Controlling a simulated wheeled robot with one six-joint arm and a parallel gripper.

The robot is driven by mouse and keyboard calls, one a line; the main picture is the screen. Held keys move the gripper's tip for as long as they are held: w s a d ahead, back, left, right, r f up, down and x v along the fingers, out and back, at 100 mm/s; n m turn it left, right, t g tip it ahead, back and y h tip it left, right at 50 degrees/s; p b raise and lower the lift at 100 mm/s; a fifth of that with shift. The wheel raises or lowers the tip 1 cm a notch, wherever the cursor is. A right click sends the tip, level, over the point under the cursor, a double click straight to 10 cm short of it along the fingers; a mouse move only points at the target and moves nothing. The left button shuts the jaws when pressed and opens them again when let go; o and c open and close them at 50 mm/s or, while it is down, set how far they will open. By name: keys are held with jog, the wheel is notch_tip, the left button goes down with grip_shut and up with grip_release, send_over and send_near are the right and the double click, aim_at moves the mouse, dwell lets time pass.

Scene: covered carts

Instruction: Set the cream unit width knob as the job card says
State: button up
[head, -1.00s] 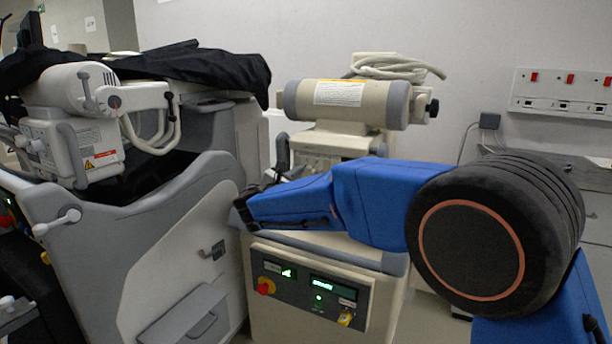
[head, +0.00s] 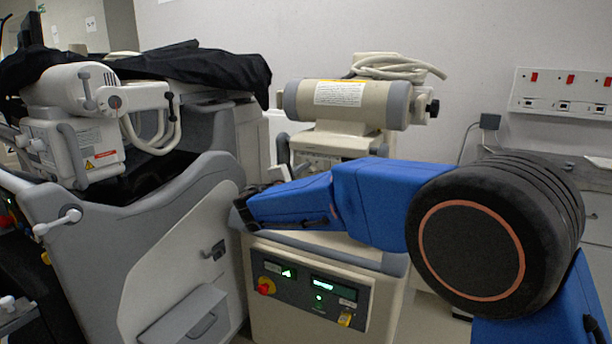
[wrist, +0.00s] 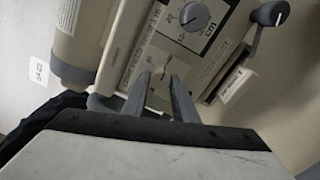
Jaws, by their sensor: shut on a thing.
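The cream unit (head: 330,255) stands in the middle of the head view, with a thick horizontal cylinder on top. In the wrist view its panel (wrist: 150,45) carries a round knob (wrist: 194,17) with a dial scale and a "cm" marking, and a smaller knob (wrist: 158,74) nearer to me. My gripper (wrist: 165,84) is shut on this smaller knob, with one finger on either side. The fingers hide part of it, and its setting and label cannot be read. In the head view my blue arm reaches across the unit. A white printed sheet (head: 339,93) is on the cylinder; its text is too small to read.
A grey cart (head: 185,240) partly covered by black cloth (head: 190,65) stands close on the left. A lever (wrist: 270,14) sticks out beside the panel. The unit's front has lit displays and a red knob (head: 266,286). A wall panel (head: 562,93) is at right.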

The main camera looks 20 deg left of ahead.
jog(key=shift+f+m, duration=0.15)
jog(key=shift+m, duration=0.35)
jog(key=o, duration=1)
jog(key=shift+o, duration=0.2)
jog(key=shift+s, duration=0.1)
jog(key=s+a, duration=0.1)
jog(key=s, duration=1.6)
jog(key=shift+s+a, duration=0.15)
jog(key=shift+a, duration=0.05)
